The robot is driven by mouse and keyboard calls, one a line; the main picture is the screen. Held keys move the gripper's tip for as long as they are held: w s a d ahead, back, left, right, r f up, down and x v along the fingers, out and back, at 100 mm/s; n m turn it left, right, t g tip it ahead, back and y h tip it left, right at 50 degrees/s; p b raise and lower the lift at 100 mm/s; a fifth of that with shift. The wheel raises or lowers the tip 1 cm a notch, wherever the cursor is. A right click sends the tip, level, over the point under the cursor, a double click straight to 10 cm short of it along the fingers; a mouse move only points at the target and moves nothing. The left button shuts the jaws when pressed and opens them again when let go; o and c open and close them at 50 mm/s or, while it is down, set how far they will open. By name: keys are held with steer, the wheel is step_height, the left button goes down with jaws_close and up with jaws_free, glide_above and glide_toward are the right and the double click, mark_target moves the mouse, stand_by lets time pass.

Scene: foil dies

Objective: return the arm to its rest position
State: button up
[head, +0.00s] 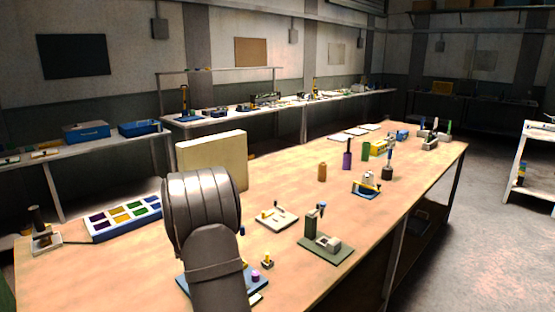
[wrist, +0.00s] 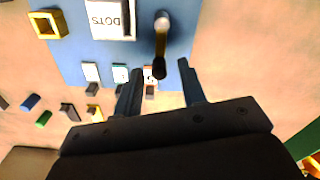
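My gripper (wrist: 159,68) shows in the wrist view with its two dark fingers apart, and nothing is visibly held between them. A rod with a pale round top and dark lower end (wrist: 161,45) stands on a blue board (wrist: 75,45) beyond the fingertips; I cannot tell its exact distance. In the head view my grey arm rises in the front left-middle of the workbench (head: 340,215) and hides the gripper. Part of a blue board with a pink knob (head: 255,275) shows beside the arm.
A cream panel (head: 212,155) stands behind my arm. A tray of coloured pads (head: 127,217) lies to the left. A green-based press (head: 326,246) and a pale-based fixture (head: 276,216) stand to the right.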

steer(key=shift+f, duration=0.45)
steer(key=shift+r, duration=0.1)
step_height(320, 180, up, 18)
steer(key=f, duration=0.1)
step_height(320, 180, down, 17)
steer(key=shift+f, duration=0.15)
steer(key=shift+w+d+m, duration=0.25)
steer(key=shift+d+m, duration=0.05)
steer(key=shift+m, duration=0.6)
steer(key=shift+w+d+m, duration=0.2)
steer(key=shift+d+m, duration=0.05)
steer(key=shift+m, duration=0.65)
